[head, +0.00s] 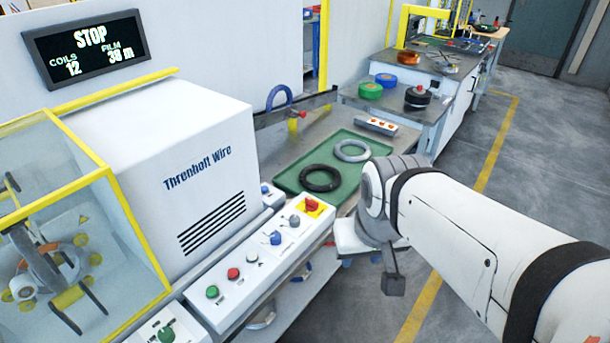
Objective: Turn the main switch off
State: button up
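A long white control panel (245,275) slopes along the front of the white machine. At its far end a red knob (312,204) sits on a yellow plate; it looks like the main switch, but its label and exact position are too small to read. My gripper (393,284) hangs below my wrist as a small dark grey block, to the right of the panel and lower in the picture than the red knob. It is apart from the knob. Its fingers are not clear, so I cannot tell whether it is open or shut.
The panel also carries blue, grey, white, red and green controls. A display (85,50) reads STOP, COILS 12, FILM 38 m. A green tray (290,178) holds a black and a grey coil. A yellow-framed guard (115,210) stands left. Floor is clear at right.

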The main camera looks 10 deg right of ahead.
aim_at(311, 205)
jog(key=z, duration=0.3)
jog(key=i, duration=0.9)
